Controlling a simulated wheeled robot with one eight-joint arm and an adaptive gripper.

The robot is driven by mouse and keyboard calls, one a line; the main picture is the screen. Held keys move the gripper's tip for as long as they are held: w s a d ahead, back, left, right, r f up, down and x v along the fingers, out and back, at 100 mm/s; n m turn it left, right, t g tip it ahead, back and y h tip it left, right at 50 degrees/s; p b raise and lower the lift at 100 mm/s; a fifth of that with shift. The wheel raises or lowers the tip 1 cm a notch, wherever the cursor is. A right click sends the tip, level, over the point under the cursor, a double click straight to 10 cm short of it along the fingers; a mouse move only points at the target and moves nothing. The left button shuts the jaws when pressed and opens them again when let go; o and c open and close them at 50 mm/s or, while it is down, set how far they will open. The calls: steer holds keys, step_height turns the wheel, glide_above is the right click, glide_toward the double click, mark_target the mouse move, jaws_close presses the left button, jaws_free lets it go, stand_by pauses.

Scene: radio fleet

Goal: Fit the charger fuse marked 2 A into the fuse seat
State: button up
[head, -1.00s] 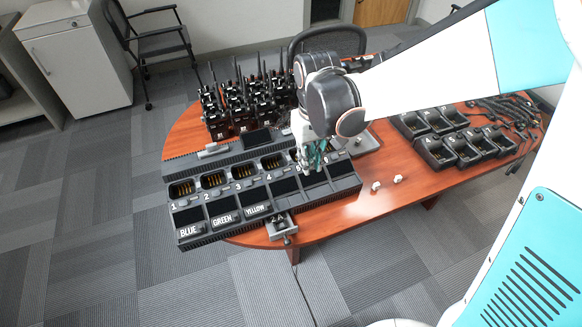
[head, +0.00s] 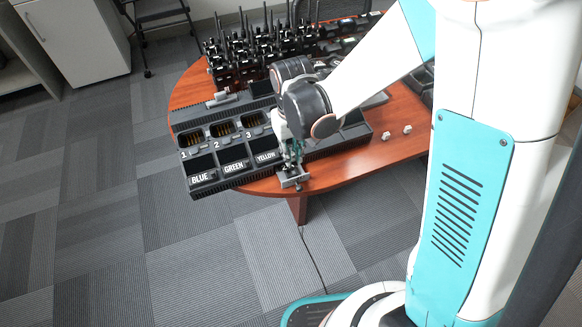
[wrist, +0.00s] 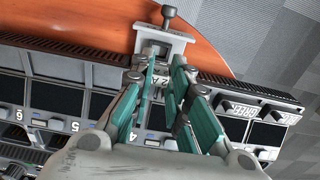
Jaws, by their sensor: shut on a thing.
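My gripper (head: 292,161) is low at the front edge of the charger, right above the grey fuse seat (head: 293,181). In the wrist view my gripper (wrist: 170,78) is shut on a small pale fuse (wrist: 169,90), and part of the mark "2 A" shows between the teal fingers. The fuse seat also shows in the wrist view (wrist: 172,38), a grey block with a dark-knobbed post, just beyond the fingertips. I cannot tell whether the fuse touches the seat. The fuse is hidden in the head view.
The multi-slot charger (head: 213,177) has labels BLUE, GREEN and YELLOW. Several radios with antennas stand behind it. Two small pale blocks (head: 386,136) (head: 407,129) lie on the orange table (head: 350,160) to the right. Open floor lies in front.

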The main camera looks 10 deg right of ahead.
mark_target(292, 175)
steer(key=shift+f+b, duration=1.15)
steer(key=shift+f, duration=2.2)
steer(key=shift+f, duration=0.1)
steer(key=shift+f, duration=0.15)
steer(key=o, duration=0.7)
step_height(292, 175, up, 12)
steer(key=p, duration=0.4)
steer(key=shift+r+p, duration=0.25)
steer(key=shift+p, duration=0.15)
steer(key=shift+d, duration=0.1)
